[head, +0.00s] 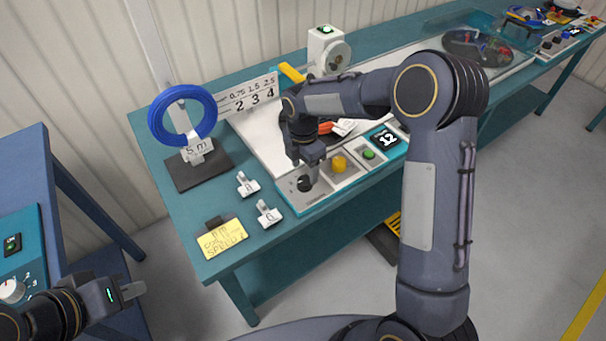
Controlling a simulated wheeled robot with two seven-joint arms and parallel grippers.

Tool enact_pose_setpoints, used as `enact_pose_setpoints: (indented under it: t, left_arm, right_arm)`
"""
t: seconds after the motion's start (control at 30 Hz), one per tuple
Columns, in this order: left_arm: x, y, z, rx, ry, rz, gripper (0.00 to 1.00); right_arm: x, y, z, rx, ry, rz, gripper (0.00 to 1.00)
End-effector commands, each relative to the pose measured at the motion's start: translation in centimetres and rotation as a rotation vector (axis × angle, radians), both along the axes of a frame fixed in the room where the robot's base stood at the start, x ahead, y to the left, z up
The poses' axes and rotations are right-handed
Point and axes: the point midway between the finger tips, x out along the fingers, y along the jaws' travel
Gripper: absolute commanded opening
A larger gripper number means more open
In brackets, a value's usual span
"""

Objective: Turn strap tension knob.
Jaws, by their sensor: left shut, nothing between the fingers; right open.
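A black knob (305,184) sits on the light panel at the near left corner of the reel machine on the teal bench. My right gripper (306,173) points down right at this knob, with its jaws open. Its fingers are small and partly dark, so I cannot tell whether they touch the knob. A white dial (12,290) with numbers is on a teal panel at the far left edge. No readable label shows which one is the strap tension knob. My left gripper (134,290) is shut and empty, to the right of that panel.
A yellow button (339,163), a green button (369,154) and a display reading 12 (386,138) line the machine's front. A blue cable coil (182,115) hangs on a stand. A yellow note (222,238) and white tags (269,214) lie on the bench.

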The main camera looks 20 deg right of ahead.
Motion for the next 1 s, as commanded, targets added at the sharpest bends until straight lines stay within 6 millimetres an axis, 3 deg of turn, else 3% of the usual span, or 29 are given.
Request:
enact_pose_setpoints:
  t: [0.23,0.6,0.93,1.0]
  left_arm:
    - [0.0,0.0,0.4,0.000,0.000,0.000,0.00]
    - [0.0,0.0,0.4,0.000,0.000,0.000,0.00]
    - [0.0,0.0,0.4,0.000,0.000,0.000,0.00]
    - [0.0,0.0,0.4,0.000,0.000,0.000,0.00]
  right_arm:
    - [-0.2,-0.1,-3.2,-0.001,0.002,-0.002,0.58]
    - [-0.2,-0.1,-3.8,0.000,-0.001,-0.003,0.57]
    - [-0.2,-0.1,-3.8,0.000,-0.001,-0.003,0.14]
    - [-0.2,-0.1,-3.8,0.000,-0.001,-0.003,0.14]
